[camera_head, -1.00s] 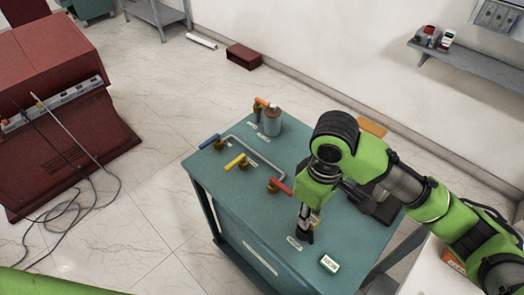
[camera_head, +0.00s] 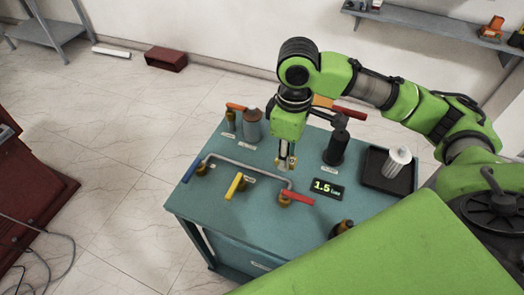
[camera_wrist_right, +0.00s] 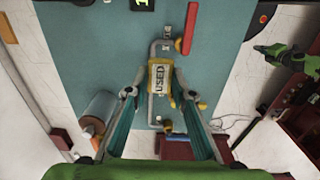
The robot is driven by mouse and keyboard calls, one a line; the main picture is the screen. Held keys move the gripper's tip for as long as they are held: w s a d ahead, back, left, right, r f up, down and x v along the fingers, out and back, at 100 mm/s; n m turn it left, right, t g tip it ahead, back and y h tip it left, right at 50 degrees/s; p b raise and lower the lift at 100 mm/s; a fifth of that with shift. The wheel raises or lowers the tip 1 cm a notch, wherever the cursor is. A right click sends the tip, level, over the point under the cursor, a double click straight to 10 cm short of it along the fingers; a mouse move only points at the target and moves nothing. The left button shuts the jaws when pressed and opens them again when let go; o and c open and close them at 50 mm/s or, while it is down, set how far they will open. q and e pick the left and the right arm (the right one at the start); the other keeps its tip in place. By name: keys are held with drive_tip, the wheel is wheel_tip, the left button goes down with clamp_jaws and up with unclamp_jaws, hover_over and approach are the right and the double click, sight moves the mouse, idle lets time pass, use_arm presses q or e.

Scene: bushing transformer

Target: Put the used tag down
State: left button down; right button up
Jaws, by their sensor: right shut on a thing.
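My right gripper (camera_head: 287,166) is shut on the yellow used tag. In the right wrist view the used tag (camera_wrist_right: 160,77) lies between the two fingers (camera_wrist_right: 160,92), with the word USED facing the camera. In the head view the fingers point down over the teal table (camera_head: 215,228), near the bent grey pipe (camera_head: 245,164). The exact gap to the tabletop is hard to judge. Green and black parts of mine (camera_wrist_right: 290,65) show at the right of the wrist view and may be my left gripper; its jaws cannot be made out.
Blue (camera_head: 190,170), yellow (camera_head: 234,186) and red (camera_head: 298,197) valve handles stand on the table. A grey canister (camera_head: 251,127), a dark bottle (camera_head: 336,148), a 1.5 display (camera_head: 327,189) and a black tray (camera_head: 371,176) with a white cylinder (camera_head: 397,160) stand around. The left front tabletop is clear.

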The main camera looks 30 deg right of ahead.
drive_tip(key=w+f+p, duration=0.1)
drive_tip(key=w+f, duration=0.1)
drive_tip(key=w, duration=0.4)
hover_over(269, 157)
drive_tip(key=s, duration=0.1)
wheel_tip(269, 157, down, 5)
drive_tip(key=shift+s+a+f+p, duration=0.1)
drive_tip(key=shift+f+p, duration=0.1)
drive_tip(key=shift+p, duration=0.2)
drive_tip(key=shift+w+f, duration=0.55)
drive_tip(key=shift+f, duration=0.15)
wheel_tip(269, 157, down, 2)
drive_tip(key=shift+s+f+p, duration=0.1)
drive_tip(key=shift+f+p, duration=0.05)
drive_tip(key=shift+p, duration=0.6)
drive_tip(key=shift+f, duration=0.3)
drive_tip(key=shift+f, duration=0.15)
drive_tip(key=o, duration=0.8)
